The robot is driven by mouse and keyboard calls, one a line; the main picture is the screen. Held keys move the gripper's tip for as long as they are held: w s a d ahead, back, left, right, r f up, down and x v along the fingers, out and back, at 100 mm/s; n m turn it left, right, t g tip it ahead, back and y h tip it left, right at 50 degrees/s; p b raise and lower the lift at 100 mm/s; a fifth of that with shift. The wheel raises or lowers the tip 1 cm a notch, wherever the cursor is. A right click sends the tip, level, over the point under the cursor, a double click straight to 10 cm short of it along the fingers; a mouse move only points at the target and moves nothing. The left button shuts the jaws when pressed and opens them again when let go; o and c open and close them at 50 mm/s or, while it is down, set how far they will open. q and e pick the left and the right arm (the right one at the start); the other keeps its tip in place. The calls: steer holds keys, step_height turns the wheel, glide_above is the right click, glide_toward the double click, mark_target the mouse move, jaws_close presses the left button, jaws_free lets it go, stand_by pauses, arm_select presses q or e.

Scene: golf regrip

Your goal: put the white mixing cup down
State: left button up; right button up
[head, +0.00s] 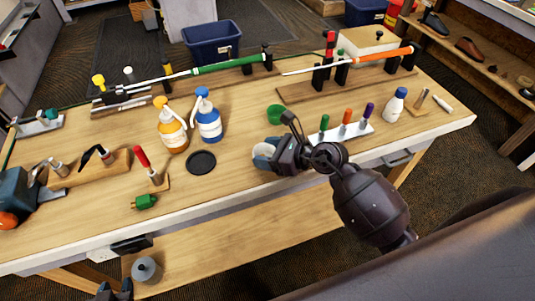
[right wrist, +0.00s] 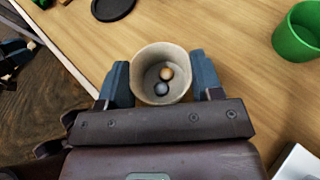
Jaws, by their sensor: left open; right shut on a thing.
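The white mixing cup (right wrist: 147,84) is between the blue fingers of my right gripper (right wrist: 160,78), which is shut on it. Its mouth faces the wrist camera, and an orange and a grey-blue round blob show inside. In the head view my right gripper (head: 265,157) is over the front part of the bench, and its fingers hide most of the cup. I cannot tell whether the cup's base touches the wood. My left gripper (head: 114,290) is open and empty at the bottom left, below the bench's front edge.
A black round disc (head: 201,162) lies left of the right gripper. A green cup (head: 275,113) stands just behind it. A white rack (head: 341,132) with colored tools is to the right. Orange (head: 172,130) and blue (head: 208,122) pump bottles stand behind the disc. Bare wood lies between disc and gripper.

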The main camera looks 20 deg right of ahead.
steer(key=shift+f, duration=0.4)
steer(key=shift+f, duration=0.15)
steer(key=o, duration=1)
steer(key=shift+c, duration=0.2)
